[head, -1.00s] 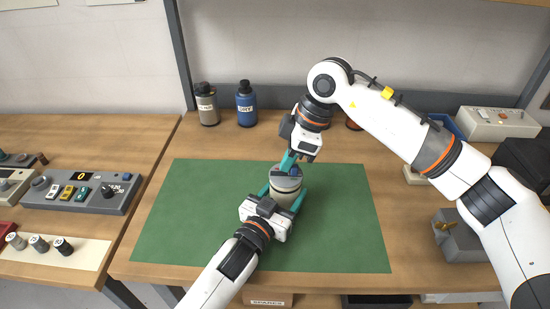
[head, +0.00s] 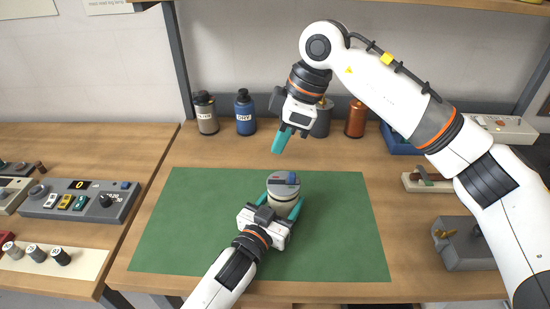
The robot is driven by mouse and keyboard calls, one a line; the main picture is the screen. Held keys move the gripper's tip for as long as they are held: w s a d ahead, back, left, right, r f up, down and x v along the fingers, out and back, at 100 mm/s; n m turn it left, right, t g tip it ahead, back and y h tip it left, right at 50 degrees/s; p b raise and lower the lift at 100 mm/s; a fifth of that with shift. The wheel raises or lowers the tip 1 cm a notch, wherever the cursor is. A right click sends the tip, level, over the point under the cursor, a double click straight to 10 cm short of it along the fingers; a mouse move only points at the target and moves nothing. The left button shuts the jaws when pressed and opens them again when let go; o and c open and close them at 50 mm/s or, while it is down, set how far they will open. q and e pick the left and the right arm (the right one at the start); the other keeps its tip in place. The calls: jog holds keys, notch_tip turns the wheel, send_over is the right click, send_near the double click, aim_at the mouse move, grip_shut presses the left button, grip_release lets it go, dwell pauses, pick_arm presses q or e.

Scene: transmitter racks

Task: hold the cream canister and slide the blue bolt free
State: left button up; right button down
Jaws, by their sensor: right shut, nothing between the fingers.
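The cream canister (head: 283,198) stands upright on the green mat (head: 190,225). It has a grey lid (head: 276,180). The blue bolt (head: 291,178) shows as a small blue piece on top of the lid; whether it is still engaged is too small to tell. My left gripper (head: 282,207) is shut on the canister from the front, with one teal finger on each side. My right gripper (head: 279,148) is shut and empty, in the air above and behind the lid, apart from it.
A cream-grey bottle (head: 206,115), a blue bottle (head: 245,114), a grey bottle (head: 321,122) and an orange bottle (head: 356,121) stand along the back. A grey block (head: 465,250) sits at the right. A control panel (head: 75,203) is on the left table. The mat around the canister is clear.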

jog(key=shift+v, duration=1.15)
jog(key=shift+a, duration=0.1)
pick_arm(q)
jog(key=o, duration=1.3)
